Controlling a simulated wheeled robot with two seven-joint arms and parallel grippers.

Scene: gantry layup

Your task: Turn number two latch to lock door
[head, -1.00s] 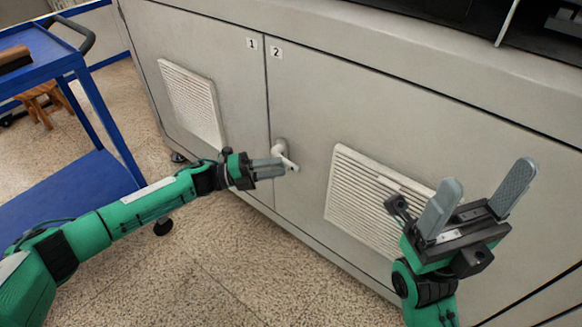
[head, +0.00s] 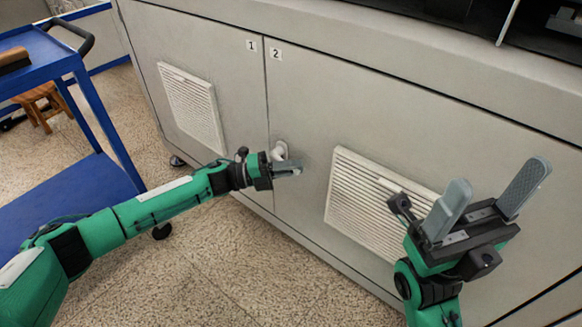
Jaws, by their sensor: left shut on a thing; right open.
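The door marked 2 (head: 350,110) is a grey cabinet door that looks shut, with its number label (head: 275,54) at its upper left corner. Its white latch (head: 280,150) sits near the door's left edge. My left gripper (head: 292,169) is at the latch and shut on its handle. The fingers hide most of the handle, so its exact angle is hard to tell. My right gripper (head: 494,204) is open and empty, fingers pointing up, in front of the right part of the door.
Door 1 (head: 200,60) with a vent is left of door 2. A louvred vent (head: 365,200) is right of the latch. A blue cart (head: 75,195) stands at the left, with a wooden stool (head: 40,105) behind. The floor (head: 230,270) in front is clear.

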